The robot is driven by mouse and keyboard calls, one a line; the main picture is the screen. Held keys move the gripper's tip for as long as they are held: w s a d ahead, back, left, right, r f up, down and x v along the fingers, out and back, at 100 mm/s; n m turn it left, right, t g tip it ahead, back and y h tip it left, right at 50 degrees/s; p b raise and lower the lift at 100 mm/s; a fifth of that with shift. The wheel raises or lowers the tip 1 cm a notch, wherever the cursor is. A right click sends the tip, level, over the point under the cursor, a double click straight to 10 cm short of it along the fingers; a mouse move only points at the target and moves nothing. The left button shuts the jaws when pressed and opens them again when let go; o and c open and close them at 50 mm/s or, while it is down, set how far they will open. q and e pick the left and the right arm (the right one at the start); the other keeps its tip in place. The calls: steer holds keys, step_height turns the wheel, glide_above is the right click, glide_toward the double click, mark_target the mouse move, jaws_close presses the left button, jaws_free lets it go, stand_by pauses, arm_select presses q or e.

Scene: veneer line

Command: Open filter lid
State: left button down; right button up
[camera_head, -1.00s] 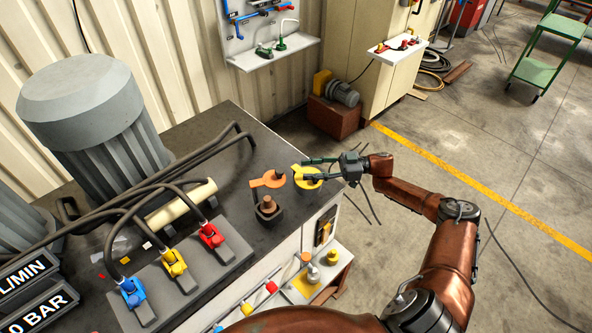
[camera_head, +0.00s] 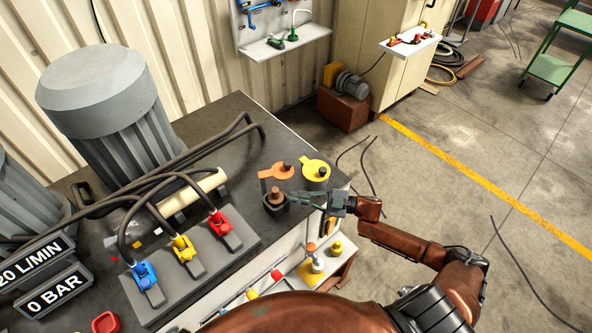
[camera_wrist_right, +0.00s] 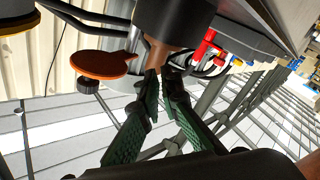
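In the head view an orange lid (camera_head: 276,171) with a dark knob and a yellow lid (camera_head: 316,168) sit near the bench's right corner. In front of the orange lid is a dark round fitting with a copper-brown stem (camera_head: 275,194). My right gripper (camera_head: 290,197) is at this stem's right side, level with it. In the right wrist view the green fingertips (camera_wrist_right: 162,74) are close together at the end of the brown stem (camera_wrist_right: 155,52); I cannot tell whether they grip it. The orange lid (camera_wrist_right: 103,65) is beside them. My left gripper is not in view.
Black hoses run to blue, yellow and red connectors (camera_head: 188,252) on a grey block. A large grey motor (camera_head: 100,110) stands behind. Displays read 20 L/MIN and 0 BAR (camera_head: 55,290). A lower shelf (camera_head: 335,262) holds small fittings. Open floor lies right.

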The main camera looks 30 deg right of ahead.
steer(key=s+t+h, duration=0.1)
steer(key=s+a+r+n+t+p, duration=0.1)
steer(key=s+a+t+h, duration=0.1)
steer(key=shift+s+r+n+h, duration=0.15)
steer(key=shift+r+n+h, duration=0.15)
steer(key=shift+r+n, duration=0.1)
jaws_close()
steer(key=s+d+r+n+t+h+p, duration=0.2)
steer(key=s+d+r+t+h, duration=0.15)
steer(key=d+h, duration=0.2)
steer(key=w+d+f+p+x, duration=0.1)
steer(key=d+p+x, duration=0.1)
steer(key=x, duration=1)
steer(key=shift+d+r+n+g+h+p, duration=0.25)
steer(key=shift+r+n+g+h+p, duration=0.1)
steer(key=shift+r+p, duration=0.1)
steer(key=shift+d, duration=0.2)
